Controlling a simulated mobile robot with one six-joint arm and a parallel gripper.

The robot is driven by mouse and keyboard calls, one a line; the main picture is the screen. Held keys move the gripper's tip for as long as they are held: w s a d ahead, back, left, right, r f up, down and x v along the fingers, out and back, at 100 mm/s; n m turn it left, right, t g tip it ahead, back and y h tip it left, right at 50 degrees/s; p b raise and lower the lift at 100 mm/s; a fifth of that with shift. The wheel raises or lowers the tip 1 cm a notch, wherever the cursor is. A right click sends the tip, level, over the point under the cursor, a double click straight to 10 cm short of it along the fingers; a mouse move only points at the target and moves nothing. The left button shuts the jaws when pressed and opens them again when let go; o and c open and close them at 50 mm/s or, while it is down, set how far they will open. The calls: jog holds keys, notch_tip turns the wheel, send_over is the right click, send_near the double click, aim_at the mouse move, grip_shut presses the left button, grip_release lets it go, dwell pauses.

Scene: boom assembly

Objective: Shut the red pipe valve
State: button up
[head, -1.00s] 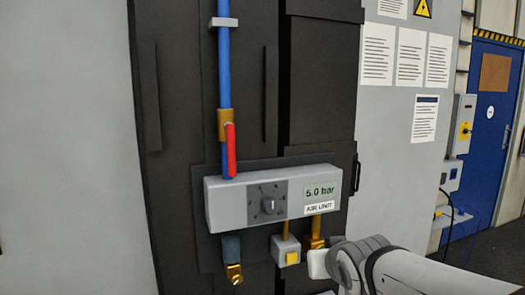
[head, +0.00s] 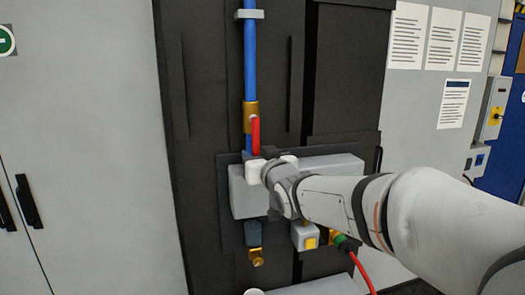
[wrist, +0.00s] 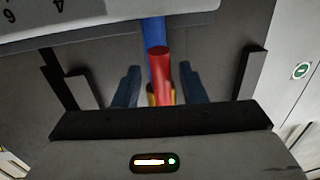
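The red valve handle (head: 255,136) hangs down from the brass valve body (head: 250,110) on the blue pipe (head: 250,55), nearly in line with the pipe. In the wrist view the red handle (wrist: 160,72) points towards the camera, between the two blue-grey fingers of my gripper (wrist: 159,86). There is a gap on each side of it, so the gripper looks open and not closed on it. In the head view my wrist is just below the handle's lower end, and the fingers are hidden.
The grey regulator box (head: 338,165) is close beside my wrist, its dial and display covered by my arm. A yellow-button box (head: 306,236) and a red hose (head: 363,272) on a green fitting sit below. Grey cabinet doors (head: 80,120) stand left.

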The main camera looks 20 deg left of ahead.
jog(key=shift+w+a, duration=0.3)
jog(key=shift+w, duration=0.1)
grip_shut()
